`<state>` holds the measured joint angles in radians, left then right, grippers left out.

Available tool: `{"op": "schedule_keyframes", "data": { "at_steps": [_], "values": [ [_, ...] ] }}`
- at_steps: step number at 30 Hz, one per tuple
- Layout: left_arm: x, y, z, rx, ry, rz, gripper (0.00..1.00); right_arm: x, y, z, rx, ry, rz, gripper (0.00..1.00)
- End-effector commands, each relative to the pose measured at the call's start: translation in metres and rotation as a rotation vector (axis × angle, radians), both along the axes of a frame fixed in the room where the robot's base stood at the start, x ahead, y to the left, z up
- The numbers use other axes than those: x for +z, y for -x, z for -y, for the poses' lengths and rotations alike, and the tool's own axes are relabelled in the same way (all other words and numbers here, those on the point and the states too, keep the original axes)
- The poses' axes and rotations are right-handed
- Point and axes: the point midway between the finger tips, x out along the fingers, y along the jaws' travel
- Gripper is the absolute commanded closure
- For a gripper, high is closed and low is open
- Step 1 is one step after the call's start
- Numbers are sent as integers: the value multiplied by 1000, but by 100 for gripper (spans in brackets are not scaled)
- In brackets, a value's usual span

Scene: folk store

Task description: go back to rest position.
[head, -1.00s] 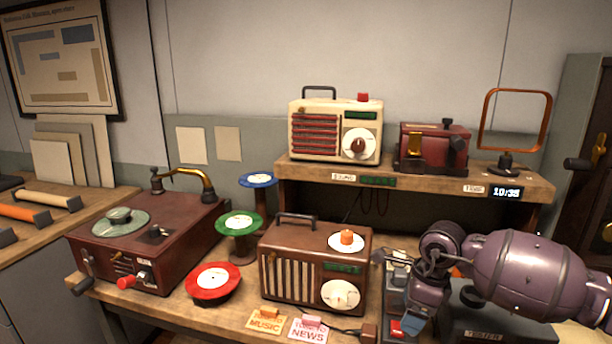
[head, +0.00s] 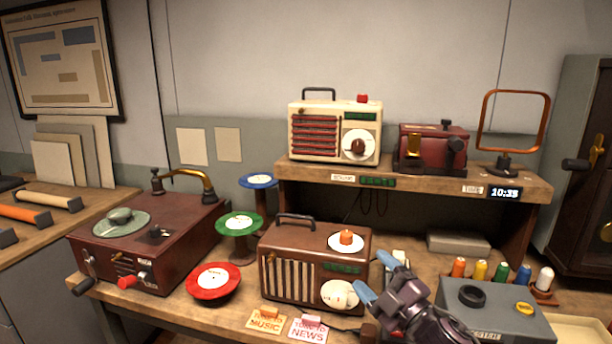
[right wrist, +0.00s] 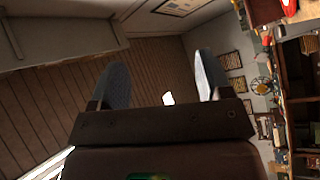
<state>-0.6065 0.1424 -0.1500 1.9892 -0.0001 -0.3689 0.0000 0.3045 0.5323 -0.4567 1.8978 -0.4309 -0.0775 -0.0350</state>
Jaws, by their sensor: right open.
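My right gripper (head: 374,278) is at the lower right of the head view, its blue fingertips apart and pointing up and left. It is in front of the right end of the brown radio (head: 290,270) and hides part of the bench there. In the right wrist view the two fingers (right wrist: 158,85) are spread with nothing between them. That view looks toward wooden boards and a wall, tilted. My left gripper is not in view.
A grey tester box (head: 500,312) and several coloured spools (head: 480,270) stand right of my right gripper. A cream radio (head: 335,130) sits on the shelf (head: 420,180) above. A record player (head: 150,245) and a red record stand (head: 213,282) are at left.

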Motion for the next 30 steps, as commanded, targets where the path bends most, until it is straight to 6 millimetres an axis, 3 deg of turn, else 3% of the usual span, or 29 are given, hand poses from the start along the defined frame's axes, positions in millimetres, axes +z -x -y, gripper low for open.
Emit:
{"op": "schedule_keyframes", "data": {
  "at_steps": [1,8,15,24,30],
  "values": [
    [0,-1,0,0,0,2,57,-21,6,12,-49,-82,-102,28],
    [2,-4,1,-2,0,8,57,-113,46,63,-245,-381,-488,28],
    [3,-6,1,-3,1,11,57,-199,119,104,-415,-611,-761,28],
    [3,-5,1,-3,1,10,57,-279,230,141,-629,-739,-942,28],
    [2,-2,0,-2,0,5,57,-304,273,145,-690,-748,-1012,28]
  ]
}}
